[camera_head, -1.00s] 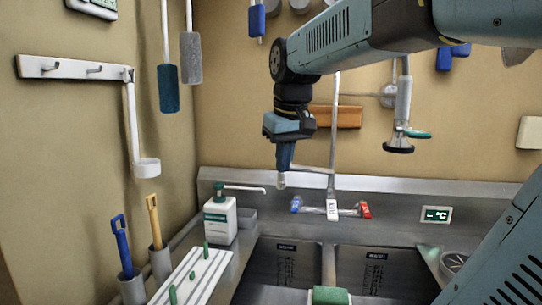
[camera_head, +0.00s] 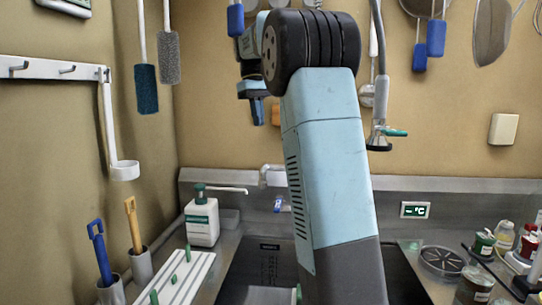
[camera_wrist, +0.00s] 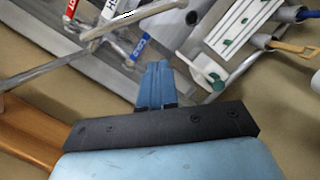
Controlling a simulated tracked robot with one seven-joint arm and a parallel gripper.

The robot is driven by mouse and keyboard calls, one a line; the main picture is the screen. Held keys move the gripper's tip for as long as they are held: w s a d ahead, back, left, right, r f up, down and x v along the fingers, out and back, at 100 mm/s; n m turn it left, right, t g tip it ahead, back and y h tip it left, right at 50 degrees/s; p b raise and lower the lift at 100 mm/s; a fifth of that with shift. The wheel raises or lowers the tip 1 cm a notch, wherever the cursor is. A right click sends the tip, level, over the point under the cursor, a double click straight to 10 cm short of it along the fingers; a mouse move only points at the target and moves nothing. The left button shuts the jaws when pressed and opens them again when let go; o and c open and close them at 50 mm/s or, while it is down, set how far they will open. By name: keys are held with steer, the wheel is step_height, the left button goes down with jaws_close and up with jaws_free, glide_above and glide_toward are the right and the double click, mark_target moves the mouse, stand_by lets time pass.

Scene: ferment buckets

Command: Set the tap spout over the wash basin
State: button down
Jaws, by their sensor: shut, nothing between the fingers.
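The tap spout (camera_head: 270,170) is a pale metal tube at the back wall, left of my arm in the head view. Its downturned tip hangs near the blue tap handle (camera_head: 278,204). In the wrist view the spout (camera_wrist: 130,20) crosses the top, near the red handle (camera_wrist: 71,8) and blue handle (camera_wrist: 141,45). My gripper (camera_head: 257,118) is above the spout, apart from it, pointing down. Its fingers (camera_wrist: 157,68) are together and empty. The left basin (camera_head: 262,268) shows beside my arm. The right basin (camera_head: 402,280) is mostly hidden, and basin labels are unreadable.
A soap bottle (camera_head: 202,220) and a white rack (camera_head: 188,275) stand left of the sink. A hanging spray head (camera_head: 379,138) is right of my arm. Jars (camera_head: 484,243) and a strainer (camera_head: 442,261) crowd the right counter. My arm blocks the middle of the sink.

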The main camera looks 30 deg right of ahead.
steer(key=shift+w+d+g, duration=0.3)
steer(key=shift+w, duration=0.5)
steer(key=shift+f, duration=0.15)
steer(key=s+d+f, duration=0.1)
steer(key=s+f, duration=0.5)
steer(key=f, duration=0.4)
steer(key=shift+d+f, duration=0.2)
steer(key=shift+f, duration=0.1)
steer(key=shift+s, duration=0.15)
